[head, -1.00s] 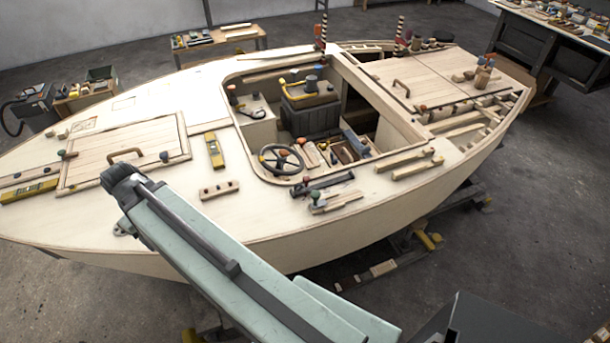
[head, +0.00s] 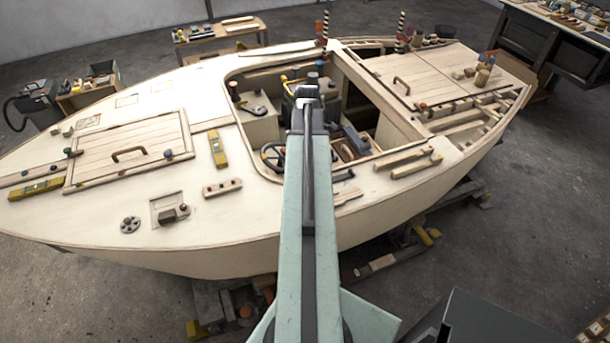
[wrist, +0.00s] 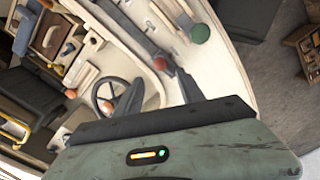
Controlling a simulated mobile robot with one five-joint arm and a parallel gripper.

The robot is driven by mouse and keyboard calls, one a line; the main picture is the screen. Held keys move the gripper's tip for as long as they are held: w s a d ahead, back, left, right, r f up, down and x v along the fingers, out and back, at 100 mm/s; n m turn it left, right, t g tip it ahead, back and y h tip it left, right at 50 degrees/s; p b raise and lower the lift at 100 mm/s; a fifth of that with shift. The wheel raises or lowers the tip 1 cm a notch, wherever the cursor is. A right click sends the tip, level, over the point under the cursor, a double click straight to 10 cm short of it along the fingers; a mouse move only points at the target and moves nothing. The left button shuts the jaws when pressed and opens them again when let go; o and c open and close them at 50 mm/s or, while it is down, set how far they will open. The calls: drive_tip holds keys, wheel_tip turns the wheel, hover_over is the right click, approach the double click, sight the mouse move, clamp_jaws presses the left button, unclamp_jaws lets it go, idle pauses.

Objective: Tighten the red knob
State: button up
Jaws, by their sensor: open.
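In the wrist view a small red knob (wrist: 160,64) sits on a long dark bar on the pale deck, beyond my gripper. Other reddish round knobs show near the dark steering wheel (wrist: 113,97), so I cannot tell for certain which one is meant. My gripper (wrist: 165,120) shows as a grey-green housing with a dark front edge, at the bottom of the wrist view. In the head view my arm hides the gripper and the deck beside the wheel.
A green knob (wrist: 200,33) is on the deck beyond the dark bar. In the head view the plywood hull (head: 215,250) has an open cockpit, a yellow level (head: 217,149), a wooden block with knobs (head: 222,188) and loose wood strips (head: 410,163). The front deck has bare areas.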

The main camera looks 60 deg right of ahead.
wheel_tip(320, 180, down, 8)
drive_tip(key=b, duration=0.6)
drive_tip(key=shift+r+b, duration=0.2)
drive_tip(key=shift+b, duration=0.2)
drive_tip(key=shift+r, duration=0.15)
drive_tip(key=shift+c, duration=0.4)
